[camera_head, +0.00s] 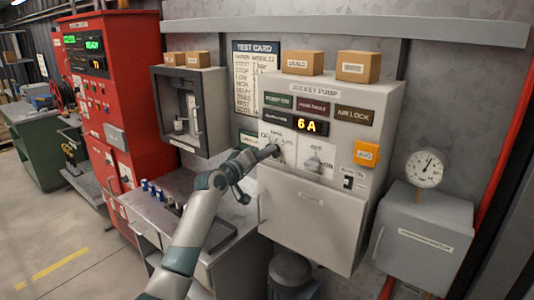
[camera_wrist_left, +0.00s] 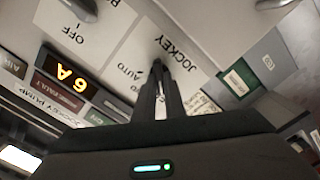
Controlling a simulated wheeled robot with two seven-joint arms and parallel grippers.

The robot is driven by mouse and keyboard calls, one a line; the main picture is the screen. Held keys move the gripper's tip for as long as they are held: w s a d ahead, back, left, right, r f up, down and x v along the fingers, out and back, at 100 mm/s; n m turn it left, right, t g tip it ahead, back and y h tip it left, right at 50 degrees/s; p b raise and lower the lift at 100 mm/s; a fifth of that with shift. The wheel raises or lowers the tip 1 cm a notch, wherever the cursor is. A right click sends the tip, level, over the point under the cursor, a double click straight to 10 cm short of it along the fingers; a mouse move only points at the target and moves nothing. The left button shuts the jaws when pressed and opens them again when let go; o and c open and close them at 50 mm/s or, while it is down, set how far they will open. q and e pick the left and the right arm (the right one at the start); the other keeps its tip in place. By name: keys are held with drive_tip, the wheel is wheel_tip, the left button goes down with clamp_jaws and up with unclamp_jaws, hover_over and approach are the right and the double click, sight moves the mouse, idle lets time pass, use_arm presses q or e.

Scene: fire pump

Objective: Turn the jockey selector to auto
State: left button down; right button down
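The jockey selector's white plate (camera_wrist_left: 140,55) shows upside down in the left wrist view, with the words JOCKEY and AUTO on it. In the head view, its plate (camera_head: 283,152) is on the grey jockey pump panel (camera_head: 330,105), partly covered by my left gripper (camera_head: 272,151). My left gripper (camera_wrist_left: 158,68) has its two fingers together, their tips over the plate between AUTO and JOCKEY. I cannot make out the selector's knob or its pointer, nor whether the tips touch the plate. My right gripper is not in view.
A second selector (camera_head: 313,161) with an OFF mark is to the right of the jockey plate. An orange button (camera_head: 367,154) and a small black switch (camera_head: 348,181) are farther right.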

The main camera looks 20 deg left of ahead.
use_arm(q)
drive_tip(key=m+b, duration=0.2)
drive_tip(key=m, duration=0.4)
drive_tip(key=m+b, duration=0.2)
drive_tip(key=m, duration=0.5)
drive_tip(key=m+b, duration=0.2)
drive_tip(key=m, duration=0.4)
drive_tip(key=shift+s+d+m, duration=0.15)
drive_tip(key=shift+d+m, duration=0.15)
drive_tip(key=shift+d, duration=0.05)
drive_tip(key=shift+f, duration=0.1)
idle(0.4)
drive_tip(key=c, duration=1.8)
unclamp_jaws()
